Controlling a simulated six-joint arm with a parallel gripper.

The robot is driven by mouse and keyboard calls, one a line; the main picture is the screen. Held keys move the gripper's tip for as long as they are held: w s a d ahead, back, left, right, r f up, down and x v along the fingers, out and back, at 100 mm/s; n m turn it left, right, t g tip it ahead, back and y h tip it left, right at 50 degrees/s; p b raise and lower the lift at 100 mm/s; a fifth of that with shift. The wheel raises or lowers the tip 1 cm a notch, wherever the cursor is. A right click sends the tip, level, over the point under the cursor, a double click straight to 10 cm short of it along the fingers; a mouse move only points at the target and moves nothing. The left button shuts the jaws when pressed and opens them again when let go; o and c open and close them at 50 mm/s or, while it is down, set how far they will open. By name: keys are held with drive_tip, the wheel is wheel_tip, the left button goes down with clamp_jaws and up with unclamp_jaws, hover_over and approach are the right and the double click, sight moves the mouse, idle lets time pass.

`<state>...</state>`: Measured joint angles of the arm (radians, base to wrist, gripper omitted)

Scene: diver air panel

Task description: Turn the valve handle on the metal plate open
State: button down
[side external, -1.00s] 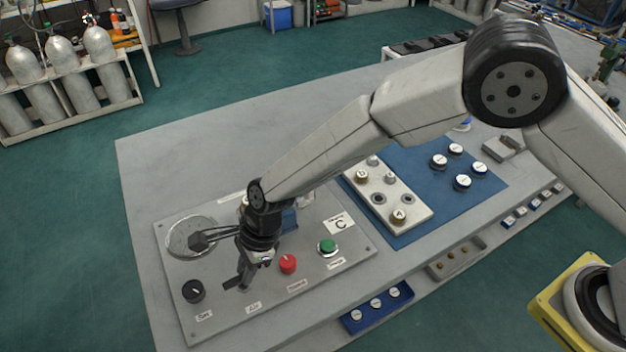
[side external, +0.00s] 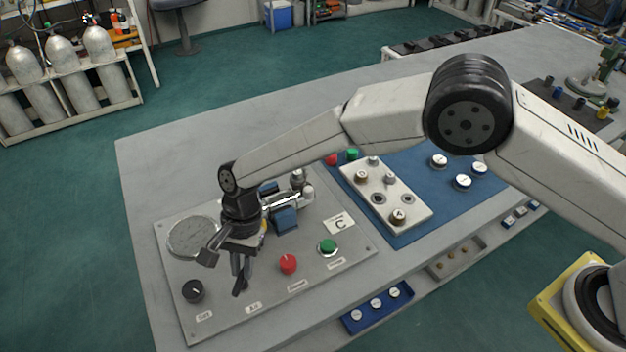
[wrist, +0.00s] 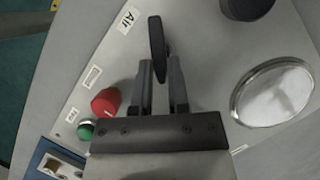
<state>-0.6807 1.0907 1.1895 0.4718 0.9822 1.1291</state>
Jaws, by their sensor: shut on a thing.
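The valve handle (wrist: 157,45) is a dark, narrow lever on the grey metal plate (side external: 205,318), close to the "Air" label. In the wrist view it stands lengthwise between the fingertips of my gripper (wrist: 161,68). In the side external view the dark handle (side external: 239,287) sticks out below my gripper (side external: 240,268), toward the plate's front edge. My gripper is shut on the handle. The handle's pivot and the exact contact are hidden by the fingers.
A black knob (side external: 193,291), a red knob (side external: 288,264) and a green button (side external: 327,246) flank the handle. A round gauge (side external: 190,237) lies behind left. Pipework with a blue block (side external: 285,220) stands behind right. A blue mat (side external: 425,215) lies farther right.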

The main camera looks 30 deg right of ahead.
drive_tip(key=n, duration=0.2)
drive_tip(key=n+h, duration=0.1)
drive_tip(key=n, duration=0.1)
drive_tip(key=n+g+h, duration=0.1)
drive_tip(key=n, duration=0.1)
drive_tip(key=shift+w+a, duration=0.15)
drive_tip(key=shift+a, duration=0.15)
drive_tip(key=shift+n, duration=0.3)
drive_tip(key=c, duration=0.6)
unclamp_jaws()
drive_tip(key=shift+v, duration=3.9)
drive_tip(key=shift+a, duration=0.15)
